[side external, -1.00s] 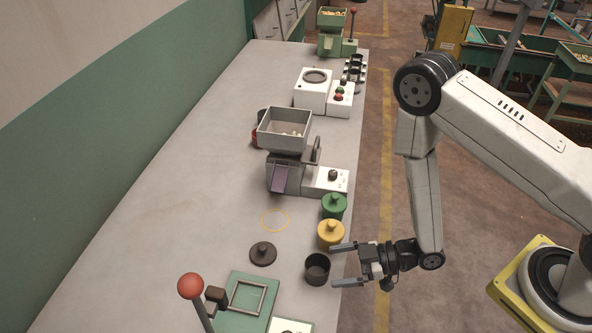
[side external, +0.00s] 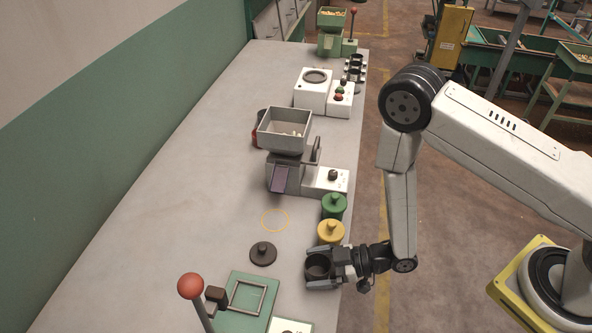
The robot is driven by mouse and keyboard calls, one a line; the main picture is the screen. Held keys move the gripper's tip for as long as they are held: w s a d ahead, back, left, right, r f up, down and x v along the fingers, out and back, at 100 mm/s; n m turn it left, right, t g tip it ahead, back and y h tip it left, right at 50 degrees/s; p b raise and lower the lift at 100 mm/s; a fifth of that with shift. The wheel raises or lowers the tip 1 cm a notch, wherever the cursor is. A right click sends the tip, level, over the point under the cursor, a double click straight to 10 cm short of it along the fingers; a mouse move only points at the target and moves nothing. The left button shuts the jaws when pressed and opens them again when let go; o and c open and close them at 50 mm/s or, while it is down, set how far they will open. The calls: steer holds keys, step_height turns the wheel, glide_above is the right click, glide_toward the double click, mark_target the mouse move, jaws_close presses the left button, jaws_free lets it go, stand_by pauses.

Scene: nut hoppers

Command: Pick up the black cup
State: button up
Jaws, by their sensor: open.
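The black cup (side external: 318,268) stands upright and open-topped near the right edge of the bench, below the yellow lidded pot in the picture. My gripper (side external: 317,268) is level with it, with one finger on the far side of the cup and one on the near side. The jaws are open around the cup. Whether a finger touches its wall cannot be told. The lower part of the cup is partly hidden by the near finger.
A yellow pot (side external: 330,232) stands close beyond the far finger, with a green pot (side external: 333,205) behind it. A dark lid (side external: 263,253) lies left of the cup. A green fixture (side external: 246,301) with a red-knobbed lever (side external: 190,286) is at the near left.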

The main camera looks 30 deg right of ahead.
steer(key=shift+c, duration=0.2)
steer(key=c, duration=1.1)
steer(key=shift+r, duration=0.2)
steer(key=shift+r, duration=4.85)
steer(key=w+d+r+m+t+h, duration=0.2)
steer(key=w+d+r+m+h, duration=0.1)
steer(key=d, duration=0.4)
steer(key=w+d+r+m+t+h, duration=0.2)
steer(key=w+d+r+m+h, duration=0.1)
steer(key=w+d, duration=0.4)
steer(key=w+d+r+m+t+h, duration=0.2)
steer(key=w+d+m+h, duration=0.3)
steer(key=d, duration=0.3)
steer(key=shift+w+d+r+h, duration=0.1)
steer(key=shift+w+r+h, duration=0.15)
steer(key=shift+r+h, duration=0.45)
